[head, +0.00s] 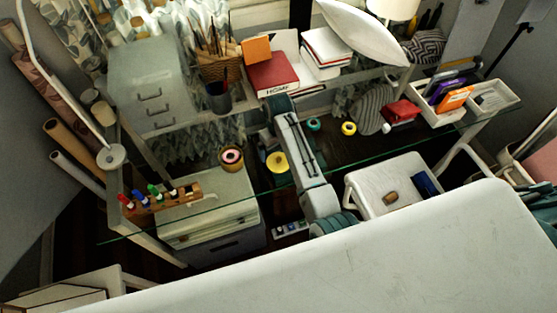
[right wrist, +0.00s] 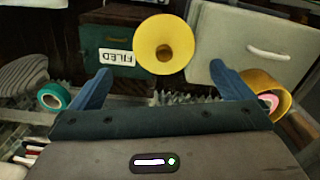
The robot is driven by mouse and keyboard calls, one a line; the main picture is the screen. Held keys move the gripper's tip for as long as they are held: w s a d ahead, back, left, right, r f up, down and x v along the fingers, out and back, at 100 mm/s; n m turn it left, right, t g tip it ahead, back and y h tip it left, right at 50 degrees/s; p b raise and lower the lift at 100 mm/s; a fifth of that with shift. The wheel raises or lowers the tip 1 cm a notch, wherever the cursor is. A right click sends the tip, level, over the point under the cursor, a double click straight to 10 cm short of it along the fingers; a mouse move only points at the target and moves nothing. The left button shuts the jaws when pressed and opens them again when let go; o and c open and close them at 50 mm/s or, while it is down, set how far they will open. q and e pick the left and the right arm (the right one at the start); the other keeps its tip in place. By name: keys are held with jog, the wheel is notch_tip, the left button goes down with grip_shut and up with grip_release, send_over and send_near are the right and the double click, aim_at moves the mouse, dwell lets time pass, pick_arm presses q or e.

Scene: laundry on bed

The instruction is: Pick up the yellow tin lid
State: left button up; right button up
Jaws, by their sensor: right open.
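The yellow tin lid (head: 277,162) is a round yellow disc just left of my right arm in the head view. In the right wrist view the lid (right wrist: 163,45) is round and yellow with a darker centre. It sits beyond and between my right fingertips (right wrist: 162,75), apart from both. The right gripper (head: 271,122) is open and empty; its fingers are hard to make out in the head view. My left gripper is not in view.
A round pot with a pink roll (head: 231,157) is left of the lid. A teal tape roll (head: 313,124) and a yellow roll (head: 348,128) are to the right. In the wrist view a green box marked FILED (right wrist: 120,50) and a pale drawer (right wrist: 250,45) flank the lid.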

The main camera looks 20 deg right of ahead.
aim_at(277, 157)
jog(key=f, duration=0.1)
jog(key=f+p, duration=0.1)
jog(key=f, duration=0.1)
jog(key=shift+s+a+f+p, duration=0.15)
jog(key=shift+s+a+p, duration=0.05)
jog(key=shift+a+p, duration=0.1)
jog(key=shift+f, duration=0.65)
jog(key=c, duration=1.1)
